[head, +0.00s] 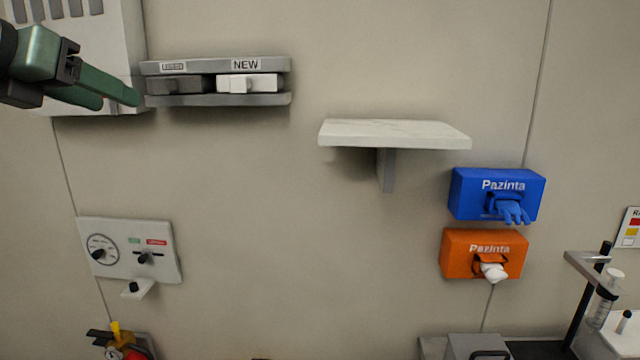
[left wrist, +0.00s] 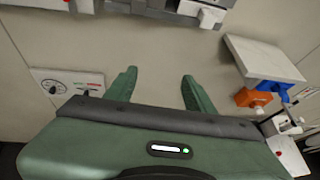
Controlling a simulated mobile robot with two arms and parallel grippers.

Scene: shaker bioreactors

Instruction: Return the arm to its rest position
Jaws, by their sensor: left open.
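My left gripper (head: 118,97) is at the upper left of the head view, in front of the white wall cabinet and just left of the grey wall holder. Its green fingers also show in the left wrist view (left wrist: 158,88), spread apart with nothing between them. Only bare wall shows behind the gap between the fingers. My right arm and gripper are not in either view.
A grey holder (head: 215,66) marked NEW, a white cabinet (head: 118,40) and a marble-like shelf (head: 395,132) are on the wall. Blue (head: 475,190) and orange (head: 460,252) dispensers hang at right, a control panel (head: 125,240) at left. The middle wall is clear.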

